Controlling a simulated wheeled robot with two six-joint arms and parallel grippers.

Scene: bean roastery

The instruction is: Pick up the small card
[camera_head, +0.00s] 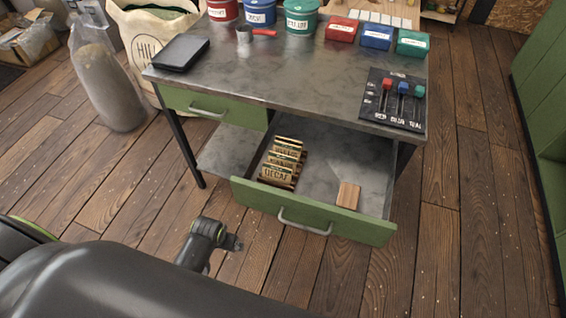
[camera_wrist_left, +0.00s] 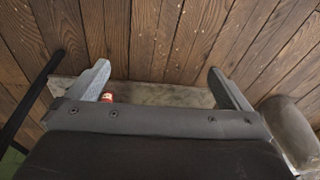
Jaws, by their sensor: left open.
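A small brown wood-coloured card-like piece (camera_head: 348,195) lies alone in the right part of the open green drawer (camera_head: 310,218). I cannot tell for sure which one is the small card. My left gripper (camera_head: 232,243) is over the floor, left of and nearer than the drawer front, apart from it. In the left wrist view my left gripper (camera_wrist_left: 160,78) is open, with nothing between its fingers. My right gripper is not in view.
The metal-topped table (camera_head: 290,80) holds a black tablet-like item (camera_head: 181,53), a red-handled scoop (camera_head: 255,33), tins, coloured boxes and a slider panel (camera_head: 393,99). A closed drawer (camera_head: 215,106) is at left. Sacks stand further left. The floor at right is clear.

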